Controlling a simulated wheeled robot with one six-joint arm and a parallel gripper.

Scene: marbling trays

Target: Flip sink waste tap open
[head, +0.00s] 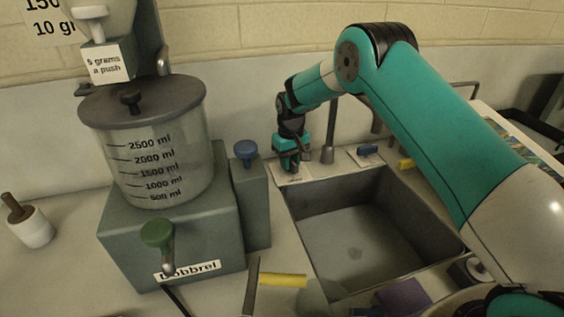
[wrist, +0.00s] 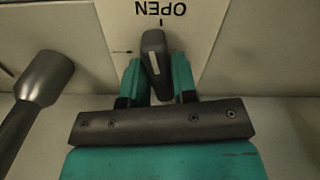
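The waste tap has a dark lever (wrist: 154,62) with a pale stripe, in front of a white plate (wrist: 190,32) that reads OPEN upside down. The stripe points close to the OPEN mark, a little to its left. My gripper (wrist: 158,82) has one teal finger on each side of the lever, close against it, and looks shut on it. The lever sits slightly skewed between the fingers. In the head view my gripper (head: 291,166) is down at the back left corner of the sink (head: 291,213), where it hides the lever.
A grey faucet (head: 328,153) stands just right of my gripper and shows at the left in the wrist view (wrist: 40,82). A grey dispenser with a blue knob (head: 246,152) stands close on the left. A blue item (head: 369,150) and a yellow item (head: 405,164) lie behind the sink.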

